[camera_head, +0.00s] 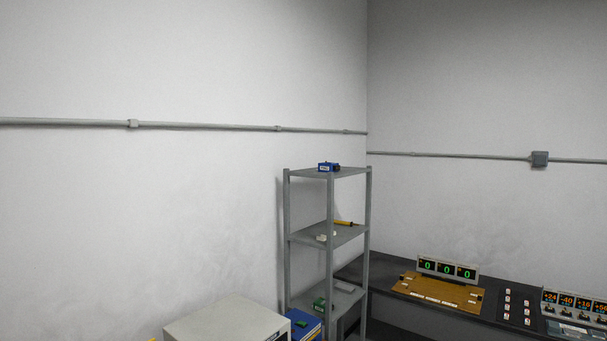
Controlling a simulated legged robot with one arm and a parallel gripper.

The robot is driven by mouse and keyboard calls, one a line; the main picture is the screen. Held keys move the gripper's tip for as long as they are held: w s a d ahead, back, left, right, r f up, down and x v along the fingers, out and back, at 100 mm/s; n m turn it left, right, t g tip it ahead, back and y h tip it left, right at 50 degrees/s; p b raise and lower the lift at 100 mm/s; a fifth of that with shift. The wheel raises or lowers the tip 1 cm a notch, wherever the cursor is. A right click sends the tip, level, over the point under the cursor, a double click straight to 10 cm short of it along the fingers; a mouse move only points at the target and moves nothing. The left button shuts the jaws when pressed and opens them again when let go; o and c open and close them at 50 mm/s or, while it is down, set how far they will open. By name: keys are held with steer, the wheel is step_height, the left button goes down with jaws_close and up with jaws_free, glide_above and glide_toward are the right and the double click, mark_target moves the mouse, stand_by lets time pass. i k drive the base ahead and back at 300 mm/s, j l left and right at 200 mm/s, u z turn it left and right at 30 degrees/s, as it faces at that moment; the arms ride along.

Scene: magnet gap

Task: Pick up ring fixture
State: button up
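I cannot make out a ring fixture for certain in the head view. Small items sit on a grey metal shelf rack (288,222) in the corner. A blue item (327,167) is on its top shelf. A yellow rod-like item (343,223) and a small pale item (322,238) are on the middle shelf. A green item (319,304) and a grey flat item (344,287) are on the lower shelf. They are too small to identify. My gripper is not in view.
A dark bench (385,272) runs along the right wall. It carries a brown board (438,290), a display with three green zeros (447,268) and a panel with orange readouts (575,303). A beige box (228,325) and a blue box (303,325) stand at the bottom, left of and before the rack.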

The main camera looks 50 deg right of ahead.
mark_target(325, 167)
steer(key=l+z, duration=0.1)
steer(key=z, duration=1.65)
steer(key=i+l+u, duration=0.25)
steer(key=i+l, duration=1)
